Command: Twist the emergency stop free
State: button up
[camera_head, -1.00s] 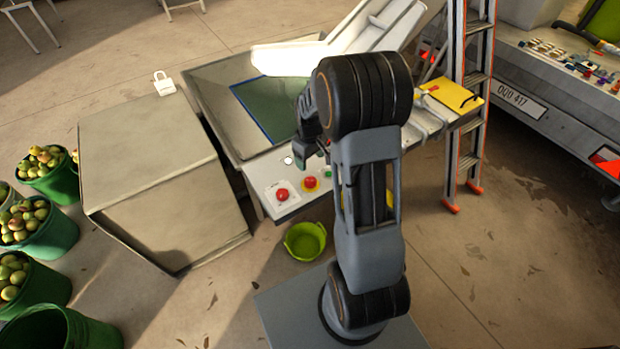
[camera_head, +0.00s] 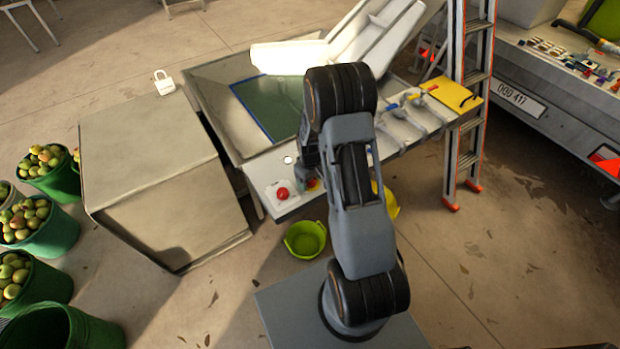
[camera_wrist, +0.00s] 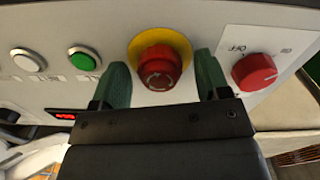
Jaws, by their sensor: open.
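The emergency stop (camera_wrist: 158,70) is a red mushroom button with arrow marks on a yellow ring, on the grey control panel (camera_wrist: 205,22). In the wrist view my gripper (camera_wrist: 161,82) is open, its green fingers on either side of the red button with gaps showing; how far its tips stand from the panel I cannot tell. In the head view my gripper (camera_head: 308,172) is over the panel, mostly hidden by my arm. Only an edge of the yellow ring (camera_head: 313,185) shows there.
A red rotary knob (camera_wrist: 255,72) sits close right of the button, also seen in the head view (camera_head: 282,193). A green button (camera_wrist: 83,60) and a white button (camera_wrist: 27,61) are to the left. A lime bucket (camera_head: 305,241) stands below the panel.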

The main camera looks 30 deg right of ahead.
jog(key=c, duration=0.9)
jog(key=shift+m, duration=0.3)
jog(key=m+b, duration=0.2)
jog(key=shift+m, duration=0.4)
jog(key=shift+m+b, duration=0.85)
jog(key=shift+m, duration=1.35)
jog(key=o, duration=0.9)
